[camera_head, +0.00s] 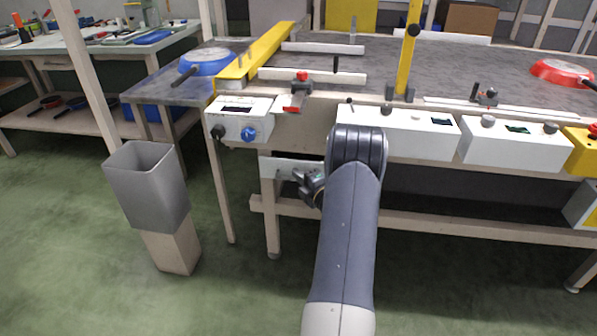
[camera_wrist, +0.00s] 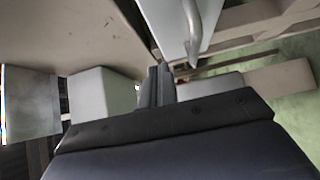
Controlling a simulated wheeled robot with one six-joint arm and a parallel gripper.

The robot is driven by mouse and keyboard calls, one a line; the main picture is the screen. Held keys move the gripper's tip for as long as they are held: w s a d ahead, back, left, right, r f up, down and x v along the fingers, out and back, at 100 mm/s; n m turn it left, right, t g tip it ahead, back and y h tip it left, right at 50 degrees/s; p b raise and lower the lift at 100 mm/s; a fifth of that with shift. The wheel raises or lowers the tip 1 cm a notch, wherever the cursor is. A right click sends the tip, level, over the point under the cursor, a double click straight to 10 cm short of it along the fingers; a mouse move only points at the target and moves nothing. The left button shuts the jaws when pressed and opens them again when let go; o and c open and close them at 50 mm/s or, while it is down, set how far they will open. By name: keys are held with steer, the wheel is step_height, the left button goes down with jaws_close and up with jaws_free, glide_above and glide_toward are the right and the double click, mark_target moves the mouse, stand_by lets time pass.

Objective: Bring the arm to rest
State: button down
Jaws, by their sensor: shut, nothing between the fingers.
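My gripper (camera_head: 311,186) hangs in front of the conveyor table, below its white control boxes and beside the table's front frame. My arm reaches forward from the bottom of the head view and bends down at the wrist, which partly hides the gripper. In the wrist view, my gripper's dark fingers (camera_wrist: 157,85) are together and hold nothing. Pale table parts and a metal handle (camera_wrist: 190,35) show close to the fingers there. I cannot tell whether anything touches.
A blue pan (camera_head: 205,64) lies at the table's left end and a red pan (camera_head: 562,72) at the right. A grey bin (camera_head: 148,188) on a wooden block stands at left. White control boxes (camera_head: 405,132) line the table's front. Green floor is open between bin and arm.

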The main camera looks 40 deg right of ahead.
steer(key=s+p, duration=0.2)
steer(key=s, duration=0.7)
steer(key=shift+s+a, duration=0.2)
